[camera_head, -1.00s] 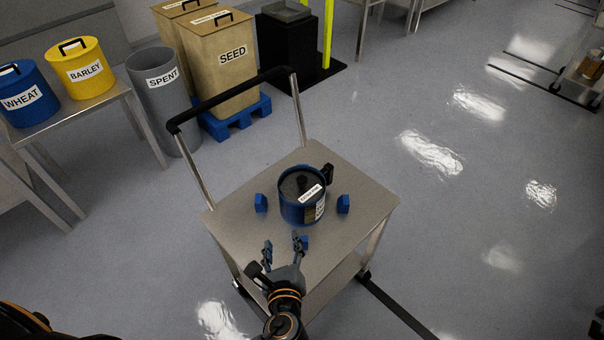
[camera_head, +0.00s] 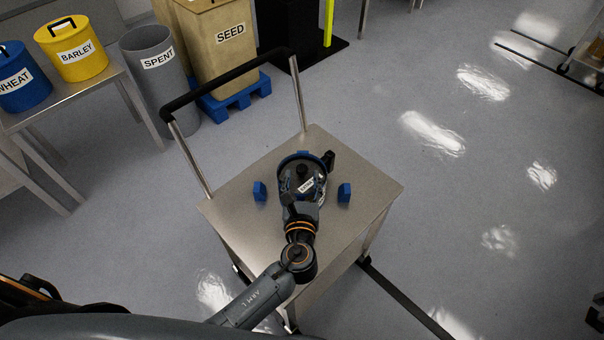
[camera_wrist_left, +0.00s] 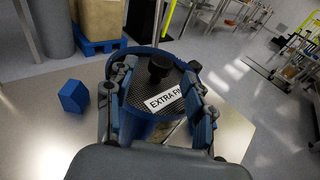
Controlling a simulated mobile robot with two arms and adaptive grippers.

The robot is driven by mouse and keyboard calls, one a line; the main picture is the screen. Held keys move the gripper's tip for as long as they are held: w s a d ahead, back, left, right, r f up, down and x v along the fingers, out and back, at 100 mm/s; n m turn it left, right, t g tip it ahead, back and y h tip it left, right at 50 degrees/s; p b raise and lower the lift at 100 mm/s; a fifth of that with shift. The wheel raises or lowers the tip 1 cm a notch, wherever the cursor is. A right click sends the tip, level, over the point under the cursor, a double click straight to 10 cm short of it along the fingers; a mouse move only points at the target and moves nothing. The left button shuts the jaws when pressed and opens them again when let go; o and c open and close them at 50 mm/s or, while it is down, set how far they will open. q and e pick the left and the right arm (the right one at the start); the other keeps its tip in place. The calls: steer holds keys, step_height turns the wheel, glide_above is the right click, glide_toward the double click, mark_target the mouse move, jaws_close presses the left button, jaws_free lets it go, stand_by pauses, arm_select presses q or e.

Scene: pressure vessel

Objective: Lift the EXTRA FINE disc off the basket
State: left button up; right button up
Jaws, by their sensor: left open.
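The EXTRA FINE disc (camera_wrist_left: 155,88) is a dark mesh plate with a black knob (camera_wrist_left: 160,67) and a white label. It lies on top of the blue basket (camera_wrist_left: 122,54), which stands on a steel cart. In the head view the disc (camera_head: 303,171) is partly covered by my left gripper (camera_head: 302,182). The left wrist view shows this gripper (camera_wrist_left: 160,68) open, one finger on each side of the disc, with the knob between the fingertips. I cannot tell whether the fingers touch the disc or the basket. My right gripper is not in view.
Blue blocks (camera_head: 259,191) (camera_head: 344,192) stand on the cart top (camera_head: 235,215) beside the basket. A black handle sticks out at the basket's upper right. The cart's push bar (camera_head: 230,85) rises behind.

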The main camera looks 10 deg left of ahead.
mark_target(302, 173)
arm_select(q)
steer(key=x, duration=0.4)
steer(key=shift+s, duration=0.1)
steer(key=c, duration=1.1)
jaws_close()
steer(key=shift+r, duration=0.15)
